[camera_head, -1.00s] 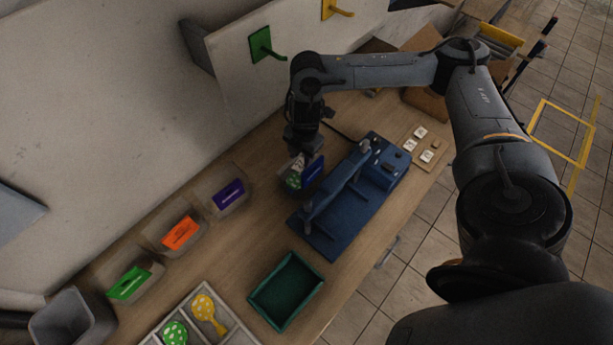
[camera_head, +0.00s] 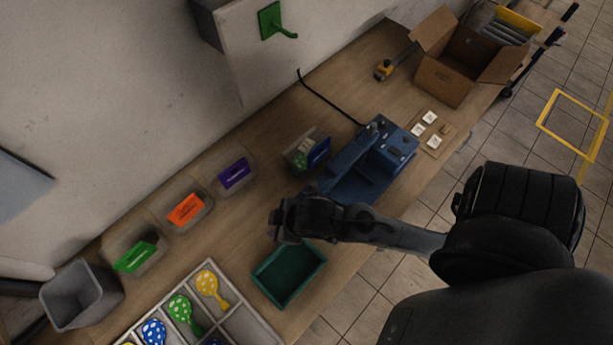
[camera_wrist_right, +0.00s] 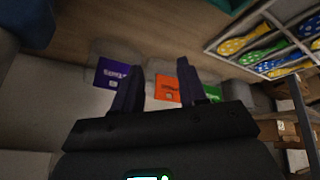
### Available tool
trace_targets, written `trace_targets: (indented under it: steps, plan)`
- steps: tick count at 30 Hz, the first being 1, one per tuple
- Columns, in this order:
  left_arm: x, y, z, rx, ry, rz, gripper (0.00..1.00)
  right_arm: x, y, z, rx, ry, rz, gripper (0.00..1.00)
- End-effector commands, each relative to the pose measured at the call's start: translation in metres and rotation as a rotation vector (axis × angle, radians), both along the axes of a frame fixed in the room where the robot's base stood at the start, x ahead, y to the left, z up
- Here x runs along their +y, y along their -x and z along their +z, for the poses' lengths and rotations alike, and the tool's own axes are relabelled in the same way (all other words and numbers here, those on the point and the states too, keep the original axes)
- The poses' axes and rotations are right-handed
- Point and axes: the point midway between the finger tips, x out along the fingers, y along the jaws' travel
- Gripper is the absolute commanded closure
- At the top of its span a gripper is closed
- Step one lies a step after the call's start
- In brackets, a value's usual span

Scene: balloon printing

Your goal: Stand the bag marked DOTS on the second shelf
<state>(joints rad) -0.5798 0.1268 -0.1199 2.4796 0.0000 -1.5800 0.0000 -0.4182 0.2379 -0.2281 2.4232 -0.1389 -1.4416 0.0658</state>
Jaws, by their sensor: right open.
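No marking that reads DOTS is legible, and I cannot make out the bag or a second shelf. Clear containers with coloured labels stand in a row along the wall: purple (camera_head: 233,174), orange (camera_head: 186,211) and green (camera_head: 135,257). A fourth clear container with a blue label (camera_head: 318,153) has something green and white in it, beside the blue machine. My right gripper (camera_head: 282,218) is open and empty, above the table left of the machine. My left gripper is not in view.
The blue machine (camera_head: 372,165) and a green tray (camera_head: 290,275) are near my right arm. A divided tray (camera_head: 240,325) holds dotted balloons. A grey bin (camera_head: 75,298) stands at left. An open cardboard box (camera_head: 455,75) is at the back. A green hook (camera_head: 275,22) is on the wall.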

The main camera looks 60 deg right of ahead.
Motion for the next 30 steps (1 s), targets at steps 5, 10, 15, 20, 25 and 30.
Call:
trace_targets:
  steps: [5, 10, 15, 20, 25, 30]
  plan:
    - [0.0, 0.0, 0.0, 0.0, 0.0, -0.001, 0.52, -0.03, 0.047, -0.017, 0.164, -0.038, -0.174, 0.57]
    - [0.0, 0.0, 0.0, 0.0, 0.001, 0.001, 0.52, -0.039, 0.063, -0.022, 0.219, -0.047, -0.229, 0.57]
    - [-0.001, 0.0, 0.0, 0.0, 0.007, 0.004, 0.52, -0.039, 0.064, -0.022, 0.221, -0.047, -0.231, 0.57]
    - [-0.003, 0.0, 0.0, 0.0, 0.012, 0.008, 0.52, -0.039, 0.063, -0.022, 0.22, -0.047, -0.23, 0.57]
    - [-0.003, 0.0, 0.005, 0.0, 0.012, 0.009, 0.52, -0.039, 0.063, -0.017, 0.219, -0.047, -0.23, 0.57]
    - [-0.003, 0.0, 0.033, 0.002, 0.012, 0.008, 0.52, -0.039, 0.063, 0.011, 0.218, -0.047, -0.229, 0.57]
